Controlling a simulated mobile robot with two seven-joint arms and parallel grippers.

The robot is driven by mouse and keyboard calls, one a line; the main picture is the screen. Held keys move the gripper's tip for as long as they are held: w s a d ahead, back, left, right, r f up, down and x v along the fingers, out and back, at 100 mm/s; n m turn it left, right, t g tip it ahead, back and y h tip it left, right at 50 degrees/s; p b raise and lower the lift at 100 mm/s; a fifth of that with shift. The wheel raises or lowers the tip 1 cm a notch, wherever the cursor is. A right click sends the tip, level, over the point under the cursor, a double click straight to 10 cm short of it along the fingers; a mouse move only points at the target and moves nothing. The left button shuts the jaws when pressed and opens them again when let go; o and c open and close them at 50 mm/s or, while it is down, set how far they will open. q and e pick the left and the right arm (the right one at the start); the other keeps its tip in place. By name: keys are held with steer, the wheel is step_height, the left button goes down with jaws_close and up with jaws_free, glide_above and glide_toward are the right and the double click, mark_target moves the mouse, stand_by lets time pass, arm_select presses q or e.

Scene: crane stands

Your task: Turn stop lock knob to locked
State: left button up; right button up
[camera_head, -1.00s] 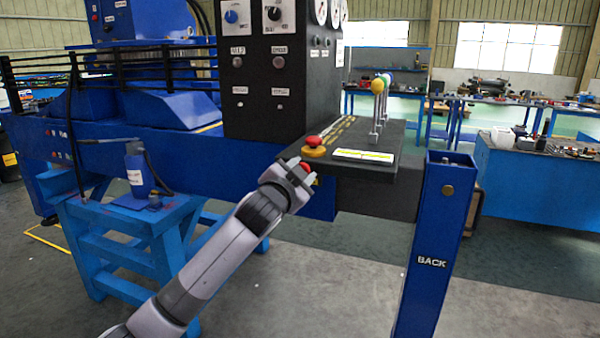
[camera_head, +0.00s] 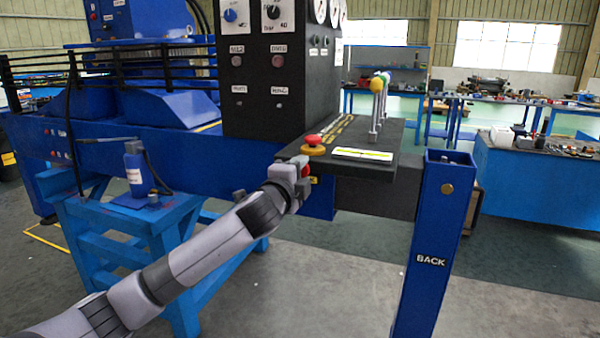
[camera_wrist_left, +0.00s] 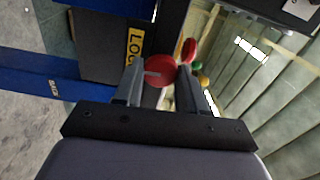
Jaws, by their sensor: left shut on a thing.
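The stop lock knob (camera_wrist_left: 160,71) is a round red knob with a pale bar mark across its left part, seen in the left wrist view between the fingers. My left gripper (camera_wrist_left: 166,78) is shut on it, one finger on each side. In the head view the left gripper (camera_head: 296,175) is at the front face of the black console, and a bit of the red knob (camera_head: 305,170) shows beside it. A yellow label (camera_wrist_left: 134,47) with black letters, partly hidden by a finger, sits beside the knob. My right gripper is not in view.
A red mushroom button on a yellow base (camera_head: 313,145) sits on the console top just above the gripper. Several levers with coloured balls (camera_head: 377,88) stand behind it. A blue post (camera_head: 430,250) marked BACK stands at the right.

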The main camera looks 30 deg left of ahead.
arm_select(q)
steer(key=shift+m, duration=0.5)
steer(key=o, duration=1)
steer(key=shift+b+v, duration=0.8)
steer(key=shift+v, duration=2.8)
